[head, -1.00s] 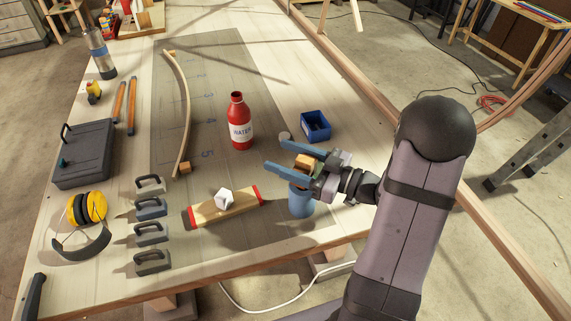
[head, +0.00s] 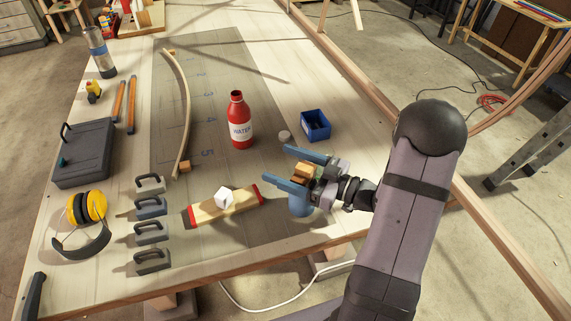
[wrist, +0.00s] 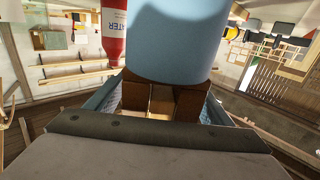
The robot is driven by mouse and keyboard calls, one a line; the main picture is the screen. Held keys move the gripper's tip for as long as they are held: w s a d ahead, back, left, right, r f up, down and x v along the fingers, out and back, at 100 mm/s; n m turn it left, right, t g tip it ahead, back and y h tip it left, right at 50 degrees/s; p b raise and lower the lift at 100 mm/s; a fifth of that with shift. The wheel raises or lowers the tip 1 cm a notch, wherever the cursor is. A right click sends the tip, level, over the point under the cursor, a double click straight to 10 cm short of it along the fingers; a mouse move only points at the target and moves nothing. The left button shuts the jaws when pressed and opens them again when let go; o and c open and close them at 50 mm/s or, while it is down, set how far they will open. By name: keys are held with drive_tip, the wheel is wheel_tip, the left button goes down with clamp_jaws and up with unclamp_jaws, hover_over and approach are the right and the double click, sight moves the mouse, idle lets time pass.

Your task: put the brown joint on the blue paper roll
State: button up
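The brown joint (head: 303,171) sits at the top of the blue paper roll (head: 301,209), seemingly resting on it. The roll stands upright near the front right of the table. In the wrist view, which is upside down, the joint (wrist: 190,104) meets the end of the roll (wrist: 170,40). My gripper (head: 276,165) reaches in from the right with its blue fingers on both sides of the joint. The fingers look spread wider than the joint, so it seems open around it. The fingers partly hide the joint and the roll's top.
A red water bottle (head: 239,120) stands behind.

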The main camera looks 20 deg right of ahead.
drive_tip(key=b, duration=0.3)
approach(312, 174)
drive_tip(key=x, duration=0.5)
drive_tip(key=shift+s, duration=0.1)
